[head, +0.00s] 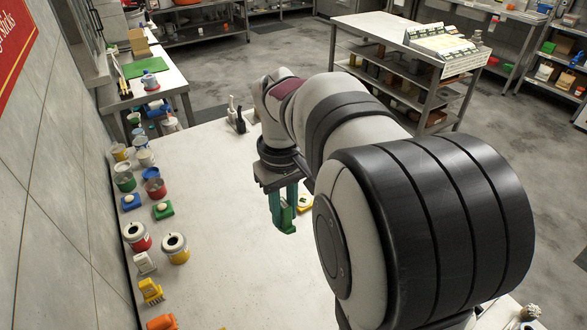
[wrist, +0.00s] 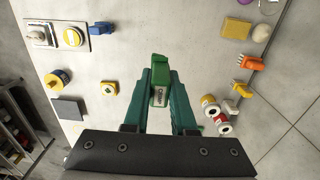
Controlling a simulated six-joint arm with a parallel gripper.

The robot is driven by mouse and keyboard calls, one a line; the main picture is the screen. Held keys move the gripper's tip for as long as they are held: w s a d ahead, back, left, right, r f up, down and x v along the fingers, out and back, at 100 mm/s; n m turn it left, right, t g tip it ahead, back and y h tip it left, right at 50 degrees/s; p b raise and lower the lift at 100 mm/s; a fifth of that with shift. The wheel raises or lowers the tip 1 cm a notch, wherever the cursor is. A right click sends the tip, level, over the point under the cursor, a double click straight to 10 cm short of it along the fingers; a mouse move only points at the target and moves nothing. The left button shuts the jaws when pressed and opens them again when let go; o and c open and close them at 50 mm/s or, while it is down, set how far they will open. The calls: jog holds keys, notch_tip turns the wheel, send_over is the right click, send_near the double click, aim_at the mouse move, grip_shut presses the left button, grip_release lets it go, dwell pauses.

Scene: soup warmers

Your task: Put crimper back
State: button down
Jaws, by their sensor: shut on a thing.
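My gripper (head: 283,212) hangs above the white counter (head: 220,270) in the head view, fingers down. In the wrist view its two teal fingers (wrist: 160,100) close on a green piece with a grey, lettered front, which I take to be the crimper (wrist: 159,70). The green piece also shows at the fingertips in the head view (head: 286,222). It appears held clear of the counter; the exact gap is hard to tell. Much of its body is hidden between the fingers.
A panel (wrist: 84,28) shows at upper left in the wrist view. Mid-counter is clear.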

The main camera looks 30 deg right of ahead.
jog(key=s+d+f, duration=0.6)
jog(key=s+d, duration=0.4)
jog(key=d, duration=0.3)
jog(key=s+d+f, duration=0.1)
jog(key=s, duration=0.3)
jog(key=s+d+f, duration=0.2)
jog(key=s, duration=0.3)
jog(key=s+d+f, duration=0.1)
jog(key=s+f, duration=0.1)
jog(key=s, duration=0.2)
jog(key=shift+s+d+f, duration=0.15)
jog(key=shift+d, duration=0.1)
jog(key=shift+s+f, duration=0.2)
jog(key=shift+f, duration=0.1)
jog(key=w+f, duration=0.2)
jog(key=w, duration=0.1)
jog(key=w+f, duration=0.2)
jog(key=w, duration=0.2)
jog(key=w+a+f, duration=0.1)
jog(key=w+f, duration=0.1)
jog(key=w, duration=0.1)
jog(key=shift+w+f, duration=0.25)
jog(key=shift+w, duration=0.05)
jog(key=shift+w+f, duration=0.2)
jog(key=shift+f, duration=1.95)
jog(key=shift+f, duration=0.1)
jog(key=c, duration=0.7)
grip_release()
jog(key=shift+c, duration=0.2)
